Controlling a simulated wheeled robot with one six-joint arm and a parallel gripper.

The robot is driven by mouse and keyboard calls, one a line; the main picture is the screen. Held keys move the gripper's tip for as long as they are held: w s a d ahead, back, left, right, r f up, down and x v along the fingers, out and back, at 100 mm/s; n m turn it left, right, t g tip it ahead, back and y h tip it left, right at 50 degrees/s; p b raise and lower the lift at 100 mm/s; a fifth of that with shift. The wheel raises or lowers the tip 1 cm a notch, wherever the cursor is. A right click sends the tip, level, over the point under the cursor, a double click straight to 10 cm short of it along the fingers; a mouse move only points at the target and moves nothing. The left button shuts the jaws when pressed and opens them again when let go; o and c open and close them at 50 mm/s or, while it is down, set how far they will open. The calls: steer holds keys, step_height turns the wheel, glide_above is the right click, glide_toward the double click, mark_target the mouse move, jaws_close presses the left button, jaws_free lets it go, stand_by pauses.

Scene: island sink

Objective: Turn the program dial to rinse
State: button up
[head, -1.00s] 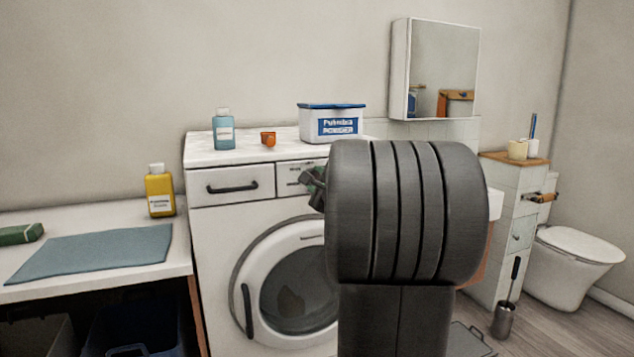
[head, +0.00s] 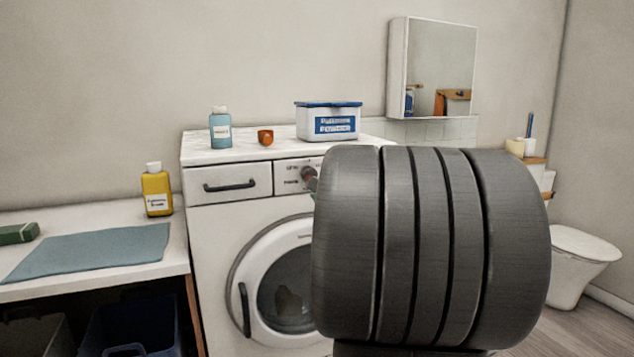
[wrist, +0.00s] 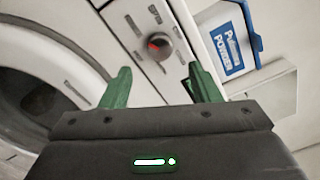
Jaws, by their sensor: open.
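The program dial (wrist: 158,46) is a round grey knob with a red mark on the washing machine's white control panel (wrist: 129,28). Small printed labels surround it, too blurred to read in the wrist view. My gripper (wrist: 158,82) is open, with its two green fingers apart and nothing between them. The dial lies just beyond the fingertips, roughly in line with the gap, and appears apart from them. In the head view the washing machine (head: 215,240) stands in the middle, and my arm hides the right of its panel and most of my gripper.
A drawer handle (head: 230,187) juts from the front left. The round door (head: 243,262) is below. A counter with a yellow bottle (head: 157,190) is at left.

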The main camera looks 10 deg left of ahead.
mark_target(311, 175)
steer(key=v, duration=0.7)
steer(key=x, duration=1.3)
steer(key=shift+w+a, duration=0.2)
steer(key=shift+w, duration=0.1)
steer(key=shift+s, duration=0.1)
